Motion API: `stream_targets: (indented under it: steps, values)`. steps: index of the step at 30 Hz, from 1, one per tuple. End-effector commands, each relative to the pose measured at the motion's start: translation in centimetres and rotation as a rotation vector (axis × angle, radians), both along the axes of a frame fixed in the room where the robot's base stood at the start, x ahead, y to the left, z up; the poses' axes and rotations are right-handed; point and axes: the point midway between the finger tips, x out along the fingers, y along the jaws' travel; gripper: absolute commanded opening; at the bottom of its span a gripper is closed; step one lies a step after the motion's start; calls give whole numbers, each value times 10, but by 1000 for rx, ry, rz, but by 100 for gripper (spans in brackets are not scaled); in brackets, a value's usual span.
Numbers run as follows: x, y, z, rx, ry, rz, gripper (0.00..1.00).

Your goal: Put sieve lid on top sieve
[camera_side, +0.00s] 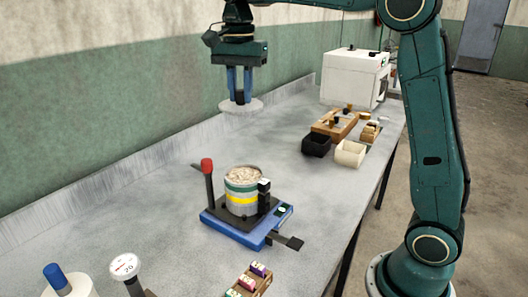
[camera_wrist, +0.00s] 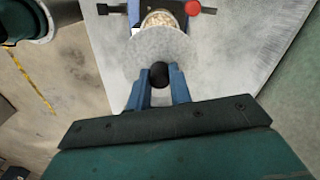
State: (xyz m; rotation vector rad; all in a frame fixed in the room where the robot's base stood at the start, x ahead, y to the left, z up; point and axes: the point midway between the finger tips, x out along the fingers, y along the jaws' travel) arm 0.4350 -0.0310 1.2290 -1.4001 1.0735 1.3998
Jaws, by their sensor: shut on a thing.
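My gripper (camera_side: 240,97) is shut on the dark knob of the sieve lid, a flat grey disc (camera_side: 241,107), and holds it level in the air. In the wrist view the lid (camera_wrist: 160,50) hangs from the knob between the blue fingers (camera_wrist: 160,77). The sieve stack (camera_side: 242,192) stands upright on the blue shaker base (camera_side: 228,232), with green, grey and yellow bands. Its top sieve is open and full of pale grain (camera_side: 242,174). The lid is above and behind the stack in the side view, well apart from it. In the wrist view the lid partly hides the stack.
A red-topped lever (camera_side: 207,166) and a black post (camera_side: 264,190) rise beside the stack. Black (camera_side: 317,146) and white bins (camera_side: 349,153), wooden racks and a white machine (camera_side: 354,78) stand farther back. A dial gauge (camera_side: 125,266) is in front. The bench under the lid is clear.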

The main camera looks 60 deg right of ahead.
Motion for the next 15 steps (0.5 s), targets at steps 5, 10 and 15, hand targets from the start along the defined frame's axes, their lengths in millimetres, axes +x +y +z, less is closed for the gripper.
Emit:
stream_targets:
  steps: [5, 10, 15]
  values:
    - [-1, 0, -29, 0, 3, 1, 0]
    - [-1, 0, -60, 1, 4, 1, 0]
    - [-1, 0, -92, 1, 4, 1, 0]
